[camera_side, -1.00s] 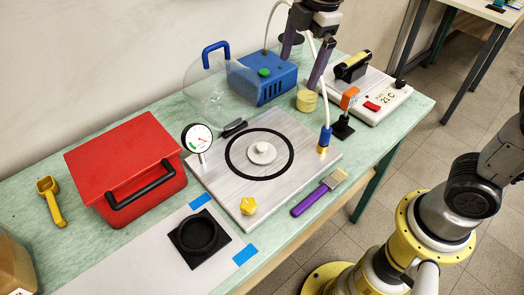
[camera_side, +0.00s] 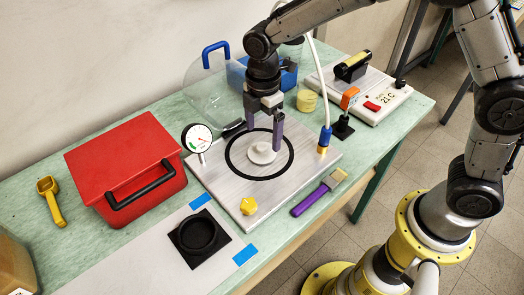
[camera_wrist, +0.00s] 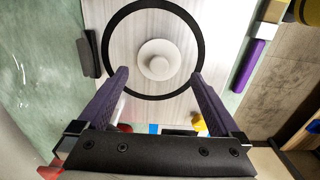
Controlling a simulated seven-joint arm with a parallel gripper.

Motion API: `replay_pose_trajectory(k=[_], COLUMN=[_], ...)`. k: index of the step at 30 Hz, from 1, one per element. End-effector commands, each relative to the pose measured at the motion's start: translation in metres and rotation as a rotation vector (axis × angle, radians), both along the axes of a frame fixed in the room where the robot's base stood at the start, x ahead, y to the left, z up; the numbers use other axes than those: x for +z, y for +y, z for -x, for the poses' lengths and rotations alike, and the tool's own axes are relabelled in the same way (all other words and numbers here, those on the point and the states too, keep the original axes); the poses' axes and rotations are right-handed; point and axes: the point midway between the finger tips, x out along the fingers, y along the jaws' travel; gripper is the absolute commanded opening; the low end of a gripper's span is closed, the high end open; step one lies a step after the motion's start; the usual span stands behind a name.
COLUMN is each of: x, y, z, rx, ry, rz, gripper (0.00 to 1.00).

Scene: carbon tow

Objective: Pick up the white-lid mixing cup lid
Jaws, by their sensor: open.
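The white lid (camera_side: 262,154) is a round disc with a raised knob. It lies flat on the metal plate (camera_side: 212,178), inside a black ring (camera_side: 232,167). In the wrist view the lid (camera_wrist: 158,60) is near the top middle, fully visible, just beyond the fingertips. My gripper (camera_side: 264,138) is open and empty above the lid, with its two purple fingers pointing down on either side of the knob. In the wrist view my gripper (camera_wrist: 159,74) has its fingers well apart, and the lid lies between their lines. Contact is not visible.
A dial gauge (camera_side: 197,138), a black clip (camera_side: 234,129), a blue-ended hose (camera_side: 324,138) and a yellow knob (camera_side: 248,206) border the plate. A clear dome (camera_side: 208,93) and blue pump (camera_side: 289,79) stand behind. A pale yellow cup (camera_side: 306,101) stands back right; a red box (camera_side: 125,160) left.

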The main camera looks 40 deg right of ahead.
Motion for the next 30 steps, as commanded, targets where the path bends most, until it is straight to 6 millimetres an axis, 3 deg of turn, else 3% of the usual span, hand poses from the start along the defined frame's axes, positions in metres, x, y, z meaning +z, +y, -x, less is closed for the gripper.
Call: replay_pose_trajectory(k=[12, 22, 30], x=[-0.047, -0.054, -0.054], y=[0.002, 0.002, 0.002], z=[-0.001, -0.001, -0.001], rx=[0.0, 0.0, 0.0], ry=[0.003, 0.0, 0.0], rz=[0.001, 0.0, 0.0], gripper=[1.0, 1.0, 0.53])
